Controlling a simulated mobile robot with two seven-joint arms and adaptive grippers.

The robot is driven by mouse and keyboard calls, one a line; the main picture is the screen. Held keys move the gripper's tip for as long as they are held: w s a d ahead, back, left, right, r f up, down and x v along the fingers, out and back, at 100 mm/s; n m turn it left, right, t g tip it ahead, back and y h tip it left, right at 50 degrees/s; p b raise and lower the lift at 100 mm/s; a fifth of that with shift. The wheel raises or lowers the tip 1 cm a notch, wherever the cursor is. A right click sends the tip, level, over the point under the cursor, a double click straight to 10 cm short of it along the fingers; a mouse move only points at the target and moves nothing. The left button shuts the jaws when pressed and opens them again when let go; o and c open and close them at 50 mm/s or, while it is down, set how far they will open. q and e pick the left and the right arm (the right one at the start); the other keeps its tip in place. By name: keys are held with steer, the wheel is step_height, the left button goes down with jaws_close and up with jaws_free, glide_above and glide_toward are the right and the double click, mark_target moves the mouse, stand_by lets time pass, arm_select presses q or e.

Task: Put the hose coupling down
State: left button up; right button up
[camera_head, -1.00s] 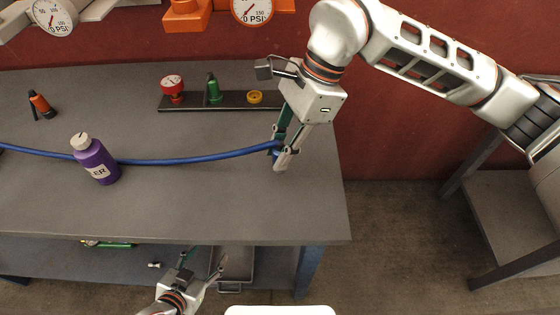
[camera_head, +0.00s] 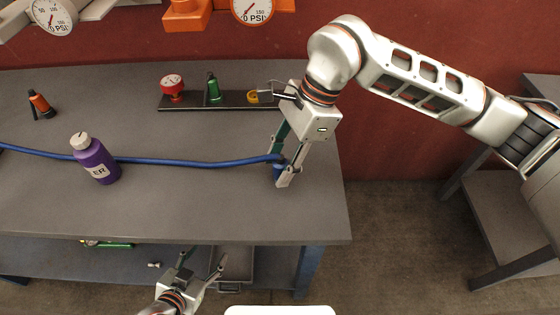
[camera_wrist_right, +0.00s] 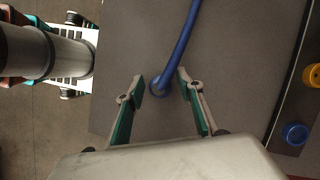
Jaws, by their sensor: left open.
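The blue hose (camera_head: 190,162) runs along the grey bench from the left edge. Its end, the blue hose coupling (camera_head: 279,170), stands on or just above the bench top near the right end; I cannot tell if it touches. In the right wrist view the coupling (camera_wrist_right: 160,86) is between the fingertips, with a gap on each side. My right gripper (camera_head: 280,167) points down around it with its fingers open; they also show in the right wrist view (camera_wrist_right: 161,82). My left gripper (camera_head: 203,262) is open and empty, low in front of the bench.
A black rack (camera_head: 235,102) at the back holds a red gauge (camera_head: 172,84), a green fitting (camera_head: 213,88), a yellow ring (camera_head: 252,97) and a blue ring (camera_wrist_right: 295,133). A purple bottle (camera_head: 95,160) stands beside the hose. The bench front (camera_head: 200,210) is clear.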

steer(key=v, duration=1.2)
steer(key=shift+r, duration=0.15)
steer(key=shift+a, duration=0.1)
